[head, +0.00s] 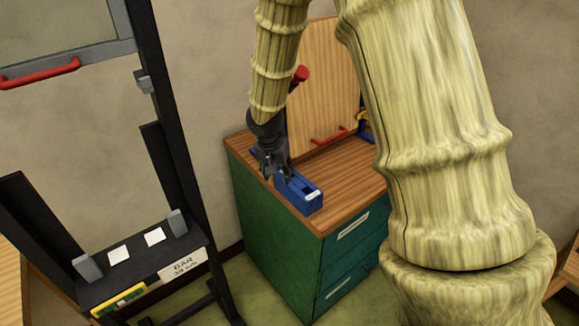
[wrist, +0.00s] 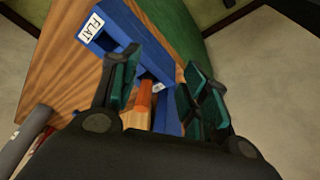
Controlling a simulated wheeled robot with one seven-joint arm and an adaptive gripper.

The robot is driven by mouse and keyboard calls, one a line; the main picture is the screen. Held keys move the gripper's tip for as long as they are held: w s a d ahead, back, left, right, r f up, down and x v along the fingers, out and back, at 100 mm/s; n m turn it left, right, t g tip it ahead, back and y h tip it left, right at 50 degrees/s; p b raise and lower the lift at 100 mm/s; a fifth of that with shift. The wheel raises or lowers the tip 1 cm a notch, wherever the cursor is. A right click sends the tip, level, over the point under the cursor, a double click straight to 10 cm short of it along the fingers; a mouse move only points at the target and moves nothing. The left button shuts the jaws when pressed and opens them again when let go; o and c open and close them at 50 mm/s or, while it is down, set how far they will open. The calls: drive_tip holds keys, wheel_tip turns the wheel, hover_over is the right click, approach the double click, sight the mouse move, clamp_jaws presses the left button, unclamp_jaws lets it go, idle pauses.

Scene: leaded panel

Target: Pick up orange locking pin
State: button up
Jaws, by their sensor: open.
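The orange locking pin (wrist: 144,97) appears as a short orange piece in the wrist view, beside the blue holder, with a paler tan part at its lower end. It lies between my gripper's fingers (wrist: 160,76), closer to the left finger. The fingers are spread, and I cannot tell whether either touches it. In the head view my gripper (head: 275,166) points down at the back end of the blue holder (head: 303,195) on the cabinet top. The pin is hidden there.
The holder bears a "FLAT" label (wrist: 91,26). The green cabinet (head: 275,225) has a wooden top, with a wooden panel (head: 325,80) with red handles standing at its back. A black frame (head: 180,160) stands to the left. Bare wood lies right of the holder.

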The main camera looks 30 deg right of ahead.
drive_tip(key=w+d+r+m+h, duration=0.1)
drive_tip(key=w+d+r, duration=0.15)
drive_tip(key=r, duration=0.45)
drive_tip(key=shift+d+p+x, duration=0.2)
drive_tip(key=shift+p+x, duration=0.8)
drive_tip(key=shift+x, duration=1.75)
drive_tip(key=shift+d+p+x, duration=0.2)
drive_tip(key=shift+p+x, duration=0.8)
drive_tip(key=shift+x, duration=1.7)
drive_tip(key=shift+r, duration=0.1)
drive_tip(key=shift+c, duration=0.3)
clamp_jaws()
